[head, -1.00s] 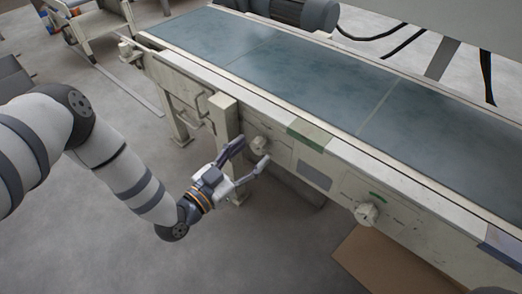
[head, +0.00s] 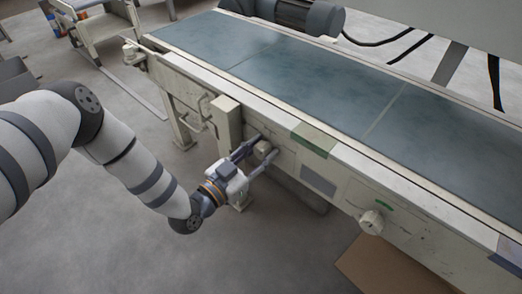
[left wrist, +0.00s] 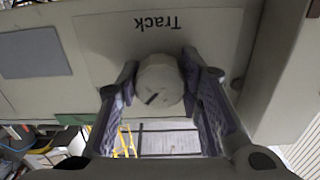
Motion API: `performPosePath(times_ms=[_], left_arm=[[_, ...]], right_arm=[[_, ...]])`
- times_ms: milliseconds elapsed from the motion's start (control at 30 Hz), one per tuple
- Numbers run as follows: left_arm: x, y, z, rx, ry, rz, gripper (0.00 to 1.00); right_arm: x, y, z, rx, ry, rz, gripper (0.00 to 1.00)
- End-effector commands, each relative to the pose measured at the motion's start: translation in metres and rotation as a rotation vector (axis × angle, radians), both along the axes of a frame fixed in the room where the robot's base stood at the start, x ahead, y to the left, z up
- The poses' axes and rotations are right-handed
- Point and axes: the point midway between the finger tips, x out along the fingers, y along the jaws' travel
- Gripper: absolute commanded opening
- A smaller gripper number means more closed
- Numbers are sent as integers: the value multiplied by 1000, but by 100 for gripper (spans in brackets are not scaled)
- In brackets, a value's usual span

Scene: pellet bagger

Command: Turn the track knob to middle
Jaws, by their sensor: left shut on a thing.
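The track knob (head: 262,149) is a pale round knob on the side panel of the conveyor. In the left wrist view the knob (left wrist: 160,84) sits under the upside-down label "Track" (left wrist: 158,23) and has a dark slanted mark on its face. My left gripper (head: 259,150) has one finger on each side of the knob and is shut on it. In the left wrist view its ridged pads (left wrist: 160,90) flank the knob. My right gripper is in neither view.
The conveyor's blue-grey belt (head: 310,85) runs above the panel. A second pale knob (head: 371,222) with a green mark is farther right. A post (head: 227,130) stands just left of the track knob. A brown board (head: 375,265) lies below at right.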

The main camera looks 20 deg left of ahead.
Motion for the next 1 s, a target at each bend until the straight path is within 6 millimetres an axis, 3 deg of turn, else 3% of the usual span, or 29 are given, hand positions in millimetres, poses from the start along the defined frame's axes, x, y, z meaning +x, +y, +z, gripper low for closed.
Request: performPosePath(times_ms=[1000], left_arm=[[-2, -1, -1, -616, 229, -1, 6]], right_arm=[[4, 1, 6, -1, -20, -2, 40]])
